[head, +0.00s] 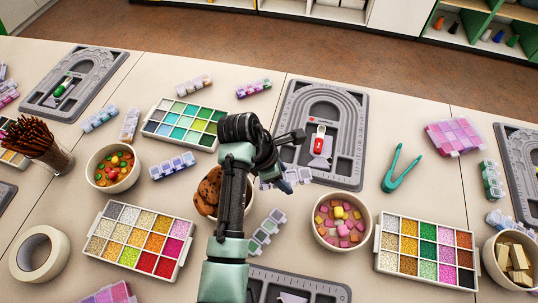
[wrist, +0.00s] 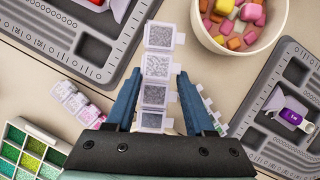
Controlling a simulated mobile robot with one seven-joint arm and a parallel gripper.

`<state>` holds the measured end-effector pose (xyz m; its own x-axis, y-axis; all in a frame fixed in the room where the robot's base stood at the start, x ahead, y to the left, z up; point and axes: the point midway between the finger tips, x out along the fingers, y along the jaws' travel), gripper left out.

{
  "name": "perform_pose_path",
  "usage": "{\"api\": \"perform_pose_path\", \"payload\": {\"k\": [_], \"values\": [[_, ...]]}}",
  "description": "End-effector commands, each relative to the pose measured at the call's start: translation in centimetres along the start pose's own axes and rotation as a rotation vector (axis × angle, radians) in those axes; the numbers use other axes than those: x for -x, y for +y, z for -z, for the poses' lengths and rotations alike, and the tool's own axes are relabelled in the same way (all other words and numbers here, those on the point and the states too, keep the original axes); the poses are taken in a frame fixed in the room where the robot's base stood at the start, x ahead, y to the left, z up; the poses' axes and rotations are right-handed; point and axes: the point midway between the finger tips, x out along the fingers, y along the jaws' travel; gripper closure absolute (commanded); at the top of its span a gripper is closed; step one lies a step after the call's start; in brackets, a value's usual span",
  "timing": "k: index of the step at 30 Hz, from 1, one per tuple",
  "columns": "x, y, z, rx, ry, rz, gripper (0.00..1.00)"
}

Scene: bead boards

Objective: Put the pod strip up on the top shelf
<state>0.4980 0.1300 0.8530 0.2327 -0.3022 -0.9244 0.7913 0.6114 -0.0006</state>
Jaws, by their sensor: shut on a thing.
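The pod strip (wrist: 158,66) is a row of clear lidded pods holding grey and whitish beads. In the wrist view it runs lengthwise between the two blue fingers of my gripper (wrist: 157,88), which are shut on it; its far end sticks out beyond them. In the head view my gripper (head: 284,182) is over the table's middle, below the arched grey board, and part of the strip (head: 300,175) shows beside the fingers. My arm hides some of it. A green-sided shelf unit (head: 472,22) stands across the floor at the top right; its top shelf is cut off.
Close around are a bowl of pink and yellow pieces (head: 341,222), a cookie bowl (head: 207,194) partly behind my arm, the arched bead board (head: 351,117) and another pod strip (head: 264,232). Bead trays (head: 140,239) and green tweezers (head: 401,169) lie farther out. Brown floor separates table and shelves.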

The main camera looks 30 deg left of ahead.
Motion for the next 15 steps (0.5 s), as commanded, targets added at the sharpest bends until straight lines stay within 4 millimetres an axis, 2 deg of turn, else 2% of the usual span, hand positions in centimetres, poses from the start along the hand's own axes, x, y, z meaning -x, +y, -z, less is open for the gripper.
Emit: {"api": "perform_pose_path", "payload": {"k": [3, 8, 15], "values": [[-2.3, -0.1, 0.9, 0.001, 0.001, 0.004, 1.0], [-3.7, 0.0, 1.5, -0.003, -0.001, 0.001, 1.0], [-6.7, -0.1, 2.7, -0.004, 0.001, 0.003, 1.0]]}}
